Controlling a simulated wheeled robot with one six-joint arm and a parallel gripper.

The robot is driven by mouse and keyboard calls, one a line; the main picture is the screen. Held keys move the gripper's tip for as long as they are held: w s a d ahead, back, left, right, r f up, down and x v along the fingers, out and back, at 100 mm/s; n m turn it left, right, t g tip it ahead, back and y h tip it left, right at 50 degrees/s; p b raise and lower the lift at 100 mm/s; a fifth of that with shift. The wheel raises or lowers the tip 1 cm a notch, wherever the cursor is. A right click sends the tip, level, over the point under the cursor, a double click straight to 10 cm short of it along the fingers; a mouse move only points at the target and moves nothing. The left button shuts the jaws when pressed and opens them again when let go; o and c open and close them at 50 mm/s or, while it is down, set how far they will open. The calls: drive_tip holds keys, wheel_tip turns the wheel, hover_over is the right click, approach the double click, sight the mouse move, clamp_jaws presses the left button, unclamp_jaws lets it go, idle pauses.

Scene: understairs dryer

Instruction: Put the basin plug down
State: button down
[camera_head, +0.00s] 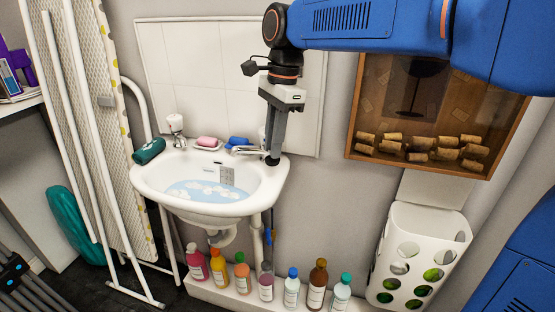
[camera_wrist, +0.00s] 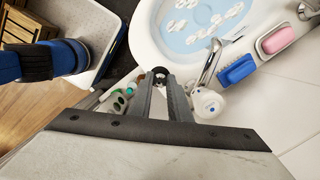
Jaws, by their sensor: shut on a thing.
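The basin plug (camera_wrist: 160,71) is a small dark piece between my fingertips in the wrist view. In the head view it shows as a dark spot (camera_head: 272,161) at the lower end of my fingers. My gripper (camera_head: 272,154) points down and is shut on the plug, over the right back corner of the white basin (camera_head: 151,187), beside the right tap. It also shows in the wrist view (camera_wrist: 160,78). I cannot tell whether the plug touches the rim. The basin holds bluish water (camera_head: 205,190) with white foam; its drain is hidden.
A tap (camera_wrist: 207,101), a blue brush (camera_wrist: 237,70) and pink soap in a dish (camera_wrist: 277,40) line the basin's back rim. Several bottles (camera_head: 291,290) stand below. A cork-filled case (camera_head: 350,125) hangs at right.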

drive_tip(key=shift+d+f, duration=0.15)
drive_tip(key=shift+f, duration=2.1)
drive_tip(key=shift+f, duration=0.15)
drive_tip(key=c, duration=1.7)
unclamp_jaws()
drive_tip(key=shift+o, duration=0.2)
wheel_tip(320, 180, up, 12)
drive_tip(key=d, duration=0.2)
drive_tip(key=s+d+f+n+t, duration=0.25)
drive_tip(key=s+d+f, duration=0.2)
drive_tip(key=d, duration=0.35)
drive_tip(key=s+d+f+n+t, duration=0.1)
drive_tip(key=s+d+f+n, duration=0.35)
drive_tip(key=d, duration=0.35)
drive_tip(key=s+d+f+n+t, duration=0.1)
drive_tip(key=s+d+f+n, duration=0.2)
drive_tip(key=s+f, duration=0.3)
drive_tip(key=s+d+f+n+t+h, duration=0.1)
drive_tip(key=s+d+f+n, duration=0.2)
drive_tip(key=s+d+f, duration=0.2)
drive_tip(key=shift+s+d+f+h, duration=0.3)
drive_tip(key=shift+s+f, duration=0.1)
drive_tip(key=shift+f, duration=0.45)
